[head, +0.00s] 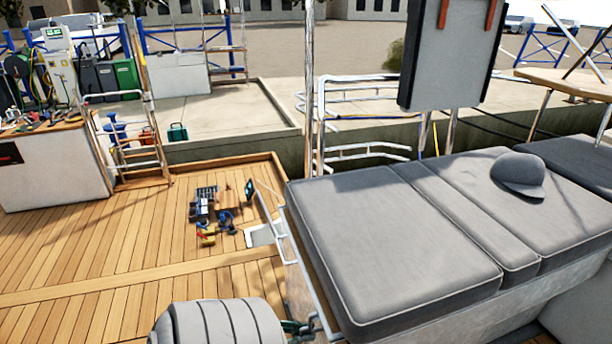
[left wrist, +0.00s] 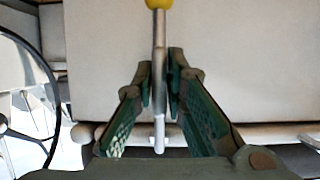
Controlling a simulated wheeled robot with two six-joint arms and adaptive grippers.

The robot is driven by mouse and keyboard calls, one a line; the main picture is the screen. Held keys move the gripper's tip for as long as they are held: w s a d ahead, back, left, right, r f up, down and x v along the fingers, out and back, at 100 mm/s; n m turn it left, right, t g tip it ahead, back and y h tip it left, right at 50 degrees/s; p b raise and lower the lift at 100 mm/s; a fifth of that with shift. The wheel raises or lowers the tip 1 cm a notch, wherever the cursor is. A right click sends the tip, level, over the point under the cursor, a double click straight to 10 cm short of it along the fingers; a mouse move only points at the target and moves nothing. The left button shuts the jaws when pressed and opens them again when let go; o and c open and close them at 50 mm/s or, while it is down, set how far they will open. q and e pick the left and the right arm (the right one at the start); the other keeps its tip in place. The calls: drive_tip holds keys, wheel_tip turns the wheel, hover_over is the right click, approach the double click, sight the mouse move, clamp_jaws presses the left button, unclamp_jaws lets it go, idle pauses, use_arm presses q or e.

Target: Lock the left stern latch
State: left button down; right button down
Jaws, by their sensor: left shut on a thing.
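My left gripper (head: 298,327) shows small at the bottom of the head view, beside the side of the cushioned bench. In the left wrist view its green fingers (left wrist: 160,88) are closed on the metal latch lever (left wrist: 159,60) from both sides. The lever runs upright in that picture and ends in a yellow knob (left wrist: 159,4) at the top edge. Its lower end lies in front of a pale horizontal bar (left wrist: 270,133). I cannot tell from these views whether the latch is locked. My right gripper is not in view.
Grey cushions (head: 400,255) cover the bench on the right, with a grey cap (head: 519,174) on them. Tools (head: 215,212) lie on the wooden deck (head: 90,240). A dark-rimmed wheel (left wrist: 45,75) stands left in the left wrist view. Open deck lies at left.

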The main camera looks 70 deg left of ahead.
use_arm(q)
drive_tip(key=c, duration=1.7)
unclamp_jaws()
drive_tip(key=shift+s, duration=0.1)
drive_tip(key=v, duration=1.1)
drive_tip(key=shift+s+r, duration=0.2)
drive_tip(key=shift+s, duration=0.15)
